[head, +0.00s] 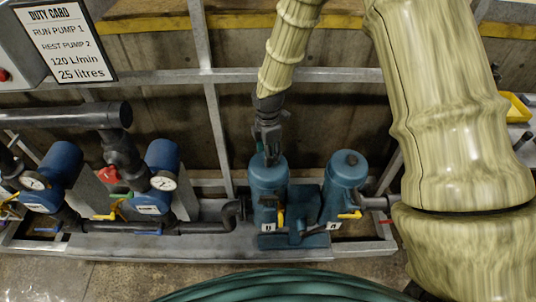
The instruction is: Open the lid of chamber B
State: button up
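Two blue-green cylindrical chambers stand side by side on a blue base. The left chamber (267,190) carries a small white label (268,228) that looks like B. The right chamber (343,185) has a similar label (334,226) that looks like A; both are too small to read surely. The left lid appears seated.
Yellow valve handles stand at the left chamber (281,218) and right chamber (350,215). Blue pumps (162,170) with gauges and dark pipes stand at left. A grey frame post (211,110) rises behind. A green hose coil (285,288) lies in front. A duty card (66,42) hangs upper left.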

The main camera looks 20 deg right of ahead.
aim_at(269, 170)
jog(key=shift+s+f+p, duration=0.3)
jog(key=shift+s+f, duration=0.25)
jog(key=shift+f, duration=0.2)
jog(key=shift+w+f, duration=0.35)
jog(key=shift+f, duration=0.25)
jog(key=shift+s+r, duration=0.15)
jog(key=shift+s, duration=0.05)
jog(key=shift+w, duration=0.1)
grip_shut()
